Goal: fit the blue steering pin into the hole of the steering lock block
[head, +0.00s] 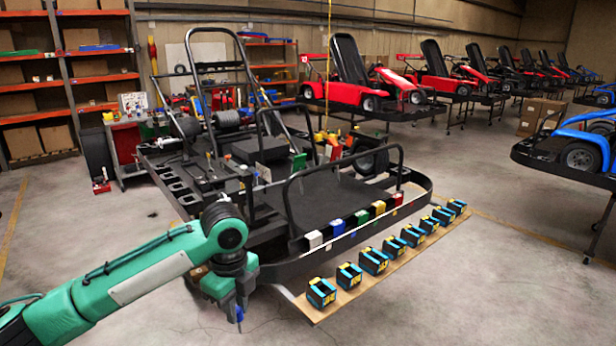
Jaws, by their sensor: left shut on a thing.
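My left arm comes in from the lower left. Its gripper (240,305) points down in front of the near left corner of the kart frame. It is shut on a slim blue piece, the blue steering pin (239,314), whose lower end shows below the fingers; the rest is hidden. The pin hangs upright, apart from the blocks. I cannot make out the steering lock block or its hole for certain. A row of small coloured blocks, white (315,239), blue (338,227), green, yellow and red, sits along the kart's front edge. My right gripper is out of view.
The black kart frame (335,200), with raised tube bars, fills the middle. A board (318,312) with several blue-and-black boxes (349,275) lies along its front. Shelves (60,95) stand at the back left, red karts (350,80) behind. The floor at the lower right is clear.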

